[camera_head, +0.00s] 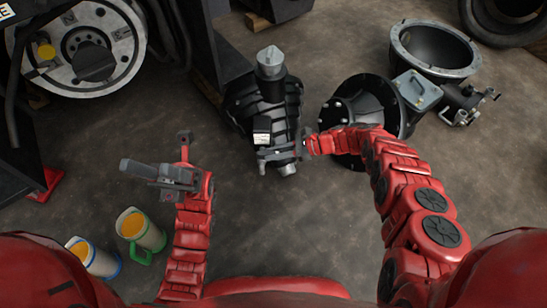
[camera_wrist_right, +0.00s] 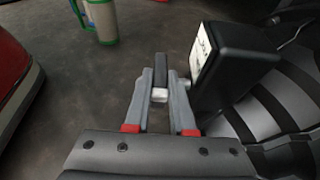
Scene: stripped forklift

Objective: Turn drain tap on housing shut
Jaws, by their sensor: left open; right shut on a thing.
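The black ribbed housing (camera_head: 267,105) lies on the floor in the upper middle of the head view. Its ribs also show at the right of the right wrist view (camera_wrist_right: 270,120). My right gripper (camera_head: 265,156) is at its near end, just below a black box with a white label (camera_head: 262,131). In the wrist view its grey fingers (camera_wrist_right: 162,95) are shut on a small dark bar with a pale end, which looks like the drain tap (camera_wrist_right: 160,72). The tap's exact angle is unclear. My left gripper (camera_head: 160,172) is open and empty, left of the housing and apart from it.
A black flanged bell (camera_head: 355,105) and a round open casing (camera_head: 435,48) stand to the right. Two cups (camera_head: 140,232) (camera_head: 95,258) stand at lower left. A forklift wheel (camera_head: 85,45) is at upper left. Bare floor lies between the cups and the housing.

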